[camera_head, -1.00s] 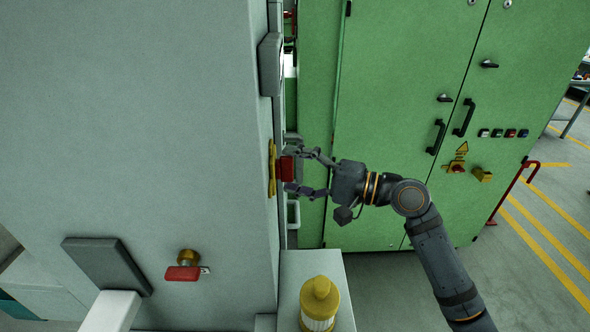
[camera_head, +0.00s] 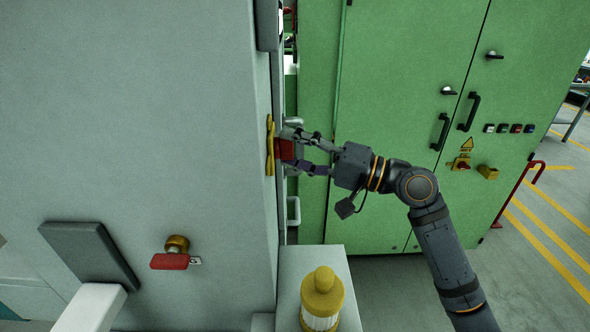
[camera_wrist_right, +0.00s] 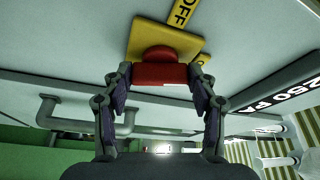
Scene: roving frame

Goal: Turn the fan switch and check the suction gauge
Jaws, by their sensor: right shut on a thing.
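The fan switch is a red handle (camera_head: 286,149) on a yellow plate (camera_head: 270,146), on the side of the grey cabinet. My right gripper (camera_head: 288,150) reaches it from the right and is shut on the red handle. In the right wrist view the red handle (camera_wrist_right: 161,74) sits between the two fingertips, in front of the yellow plate (camera_wrist_right: 165,40). A yellow label reading OFF (camera_wrist_right: 183,13) is beside the plate. A label reading 250 PA (camera_wrist_right: 288,95) is at the right, but I cannot make out a gauge dial. My left gripper is not in view.
A green cabinet (camera_head: 400,60) stands behind.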

